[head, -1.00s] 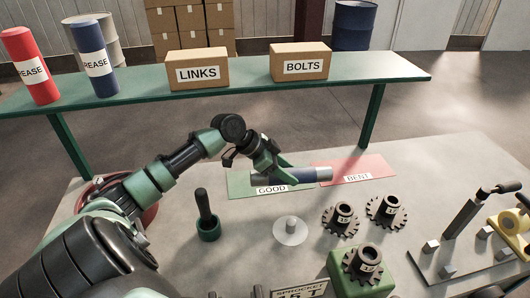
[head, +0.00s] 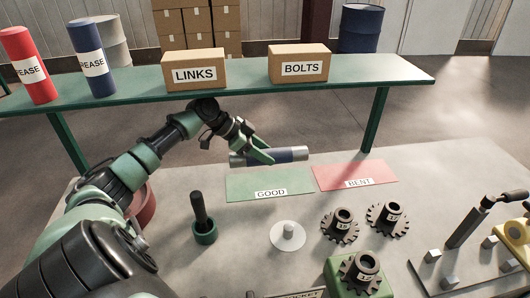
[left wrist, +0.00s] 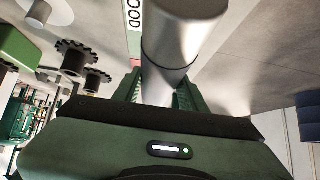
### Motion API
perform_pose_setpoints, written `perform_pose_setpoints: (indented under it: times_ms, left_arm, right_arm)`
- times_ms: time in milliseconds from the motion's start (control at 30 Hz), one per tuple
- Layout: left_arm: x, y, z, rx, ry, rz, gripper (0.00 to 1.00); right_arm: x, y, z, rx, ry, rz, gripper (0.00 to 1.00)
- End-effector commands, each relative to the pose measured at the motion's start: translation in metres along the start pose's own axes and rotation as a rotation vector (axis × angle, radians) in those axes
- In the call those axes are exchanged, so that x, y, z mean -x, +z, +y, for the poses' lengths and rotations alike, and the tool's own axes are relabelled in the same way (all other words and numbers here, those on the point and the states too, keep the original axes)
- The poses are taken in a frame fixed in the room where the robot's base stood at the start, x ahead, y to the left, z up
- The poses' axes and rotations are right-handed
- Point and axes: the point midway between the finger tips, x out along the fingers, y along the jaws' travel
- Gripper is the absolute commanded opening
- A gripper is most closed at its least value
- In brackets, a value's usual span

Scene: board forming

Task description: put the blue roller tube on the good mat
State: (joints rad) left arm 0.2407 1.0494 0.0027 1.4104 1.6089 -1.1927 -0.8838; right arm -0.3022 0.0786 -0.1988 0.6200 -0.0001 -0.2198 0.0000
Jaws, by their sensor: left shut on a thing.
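The roller tube (head: 294,154), grey at its ends with a dark blue band, lies level in my left gripper (head: 264,154). The gripper is shut on it and holds it above the far edge of the table, behind the green GOOD mat (head: 240,188). The mat is bare and its label faces me. In the left wrist view the tube (left wrist: 182,45) runs up between the fingers, and a strip of the GOOD mat (left wrist: 133,38) shows behind it. My right gripper is not in view.
The red BENT mat (head: 340,175) adjoins the GOOD mat on the right. A green shelf (head: 235,88) with boxes and grease tubes stands behind.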

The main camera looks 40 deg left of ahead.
Motion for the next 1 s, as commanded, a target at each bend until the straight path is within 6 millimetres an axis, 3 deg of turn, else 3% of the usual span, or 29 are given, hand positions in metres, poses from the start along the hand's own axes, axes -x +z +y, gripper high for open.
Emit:
perform_pose_setpoints:
  times_ms: [1000]
  left_arm:
    - [-0.055, 0.054, -0.001, 0.0, -0.002, 0.004, 0.0]
  right_arm:
    - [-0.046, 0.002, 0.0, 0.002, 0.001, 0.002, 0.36]
